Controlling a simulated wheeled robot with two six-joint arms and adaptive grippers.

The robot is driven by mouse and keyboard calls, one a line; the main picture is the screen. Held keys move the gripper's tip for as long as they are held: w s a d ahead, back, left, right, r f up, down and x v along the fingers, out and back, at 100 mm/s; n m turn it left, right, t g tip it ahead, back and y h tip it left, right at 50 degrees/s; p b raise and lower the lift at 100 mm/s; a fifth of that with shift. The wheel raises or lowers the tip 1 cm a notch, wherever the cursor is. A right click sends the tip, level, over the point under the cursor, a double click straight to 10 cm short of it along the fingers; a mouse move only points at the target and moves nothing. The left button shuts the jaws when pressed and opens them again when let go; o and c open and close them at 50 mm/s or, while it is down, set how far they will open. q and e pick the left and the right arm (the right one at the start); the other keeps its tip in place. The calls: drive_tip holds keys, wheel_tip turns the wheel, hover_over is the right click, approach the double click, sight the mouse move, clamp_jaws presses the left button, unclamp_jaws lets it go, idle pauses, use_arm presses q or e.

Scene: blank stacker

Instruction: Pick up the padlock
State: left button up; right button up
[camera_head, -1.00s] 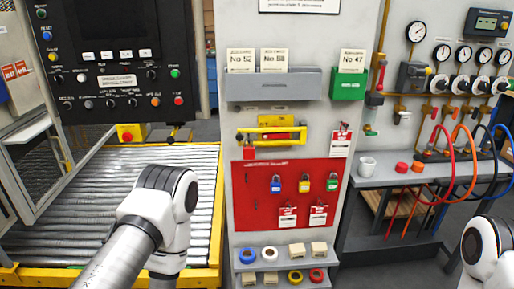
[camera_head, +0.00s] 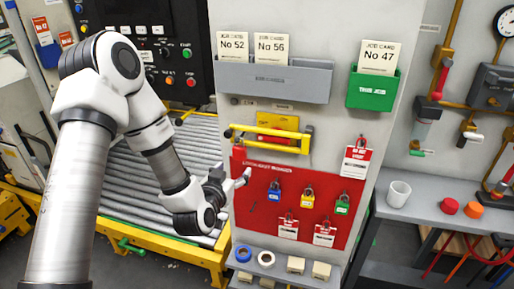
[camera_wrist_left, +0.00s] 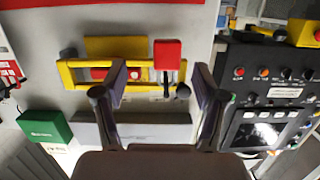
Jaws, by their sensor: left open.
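Three padlocks hang in a row on the red board (camera_head: 258,222): a blue padlock (camera_head: 274,194), a yellow padlock (camera_head: 307,200) and a green padlock (camera_head: 342,206). My left gripper (camera_head: 240,180) is at the board's left edge, left of the blue padlock and apart from it. In the left wrist view, which looks upside down, the left gripper (camera_wrist_left: 160,88) is open and empty, facing the yellow bar frame (camera_wrist_left: 140,75). A red block (camera_wrist_left: 167,55), perhaps another padlock, shows between its fingers. The three hanging padlocks are not clear there. My right gripper is out of view.
Above the board are the yellow frame (camera_head: 270,140), a grey card holder (camera_head: 275,83) and a green card holder (camera_head: 373,90). Below is a shelf (camera_head: 285,278) with tape rolls and blocks. A roller conveyor (camera_head: 130,195) lies left; a bench (camera_head: 440,208) stands right.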

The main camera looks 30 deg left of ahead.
sight(238, 152)
use_arm(q)
drive_tip(key=w, duration=0.2)
drive_tip(key=w+a+r+p, duration=0.1)
drive_tip(key=w, duration=0.1)
drive_tip(key=w+a+p, duration=0.1)
drive_tip(key=w, duration=0.1)
drive_tip(key=shift+w+a+r, duration=0.2)
drive_tip(key=shift+w, duration=0.1)
drive_tip(key=shift+w+a+f, duration=0.15)
drive_tip(key=shift+w+a, duration=0.05)
drive_tip(key=shift+a, duration=0.05)
drive_tip(key=shift+d, duration=0.1)
drive_tip(key=c, duration=1.3)
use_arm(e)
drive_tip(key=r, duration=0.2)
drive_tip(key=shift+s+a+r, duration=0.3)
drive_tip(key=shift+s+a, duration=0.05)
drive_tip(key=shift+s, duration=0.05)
